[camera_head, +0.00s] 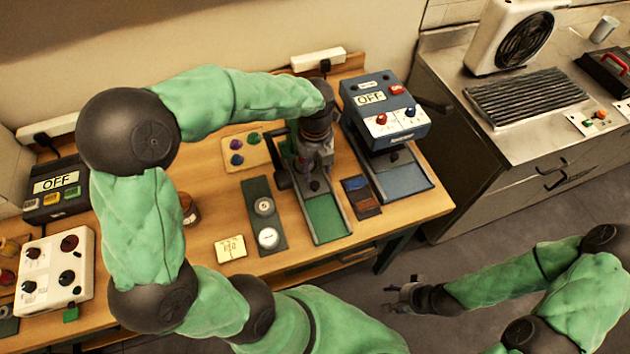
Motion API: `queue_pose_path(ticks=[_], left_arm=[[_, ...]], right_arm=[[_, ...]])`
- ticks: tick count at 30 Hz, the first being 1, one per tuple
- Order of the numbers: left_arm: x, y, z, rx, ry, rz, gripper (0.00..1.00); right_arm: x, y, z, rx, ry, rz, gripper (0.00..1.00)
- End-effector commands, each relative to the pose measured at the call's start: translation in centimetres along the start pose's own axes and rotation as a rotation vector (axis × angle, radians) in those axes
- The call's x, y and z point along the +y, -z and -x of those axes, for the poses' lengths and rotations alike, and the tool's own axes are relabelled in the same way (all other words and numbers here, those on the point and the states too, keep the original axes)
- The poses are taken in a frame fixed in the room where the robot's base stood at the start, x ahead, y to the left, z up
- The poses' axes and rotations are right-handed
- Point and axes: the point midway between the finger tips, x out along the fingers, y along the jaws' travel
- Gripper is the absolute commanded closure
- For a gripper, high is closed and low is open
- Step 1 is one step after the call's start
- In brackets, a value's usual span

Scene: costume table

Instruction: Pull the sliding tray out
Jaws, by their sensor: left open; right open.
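Two tray-like parts show, and I cannot tell which one is the sliding tray. One is a long grey-framed tray with a green bed (324,217), reaching toward the table's front edge. The other is a blue-grey tray (405,181) at the foot of the blue machine marked OFF (385,108). My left gripper (313,172) is open and points down over the back of the green-bedded tray, near a small dark knob. My wrist hides much of that area, so contact cannot be told. My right gripper (393,298) is open and empty over the floor.
A dark panel with two round dials (252,215) lies left of the green-bedded tray. A swatch card (361,196) lies between the trays. A yellow note (230,249) and a white control box (55,274) are further left. A metal counter (475,125) stands right.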

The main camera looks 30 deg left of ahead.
Motion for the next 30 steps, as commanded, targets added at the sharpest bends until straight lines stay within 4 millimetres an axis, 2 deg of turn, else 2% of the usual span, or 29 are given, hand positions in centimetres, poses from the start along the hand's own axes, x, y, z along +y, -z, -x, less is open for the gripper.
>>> queue_pose_path(ticks=[1, 3, 12, 18, 27, 30], left_arm=[[0.1, 0.1, -1.3, 0.005, -0.002, 0.000, 0.48], [0.0, 0.1, -2.6, 0.005, -0.002, 0.001, 0.48], [0.0, 0.0, -7.1, 0.002, 0.000, 0.001, 0.48], [0.0, 0.0, -8.3, 0.001, 0.000, 0.001, 0.48], [0.0, 0.0, -8.4, 0.001, 0.001, 0.001, 0.48], [0.0, 0.0, -8.4, 0.001, 0.000, 0.001, 0.76]], right_arm=[[0.2, 0.0, -0.5, 0.000, 0.000, 0.000, 0.48], [0.3, 0.0, -0.8, 0.000, 0.000, 0.000, 0.48], [0.7, 0.1, -2.0, 0.000, 0.000, 0.000, 0.48], [0.8, 0.1, -2.3, 0.000, 0.000, 0.000, 0.48], [0.8, 0.1, -2.3, 0.000, 0.000, 0.000, 0.48], [0.8, 0.1, -2.3, 0.000, 0.000, 0.000, 0.48]])
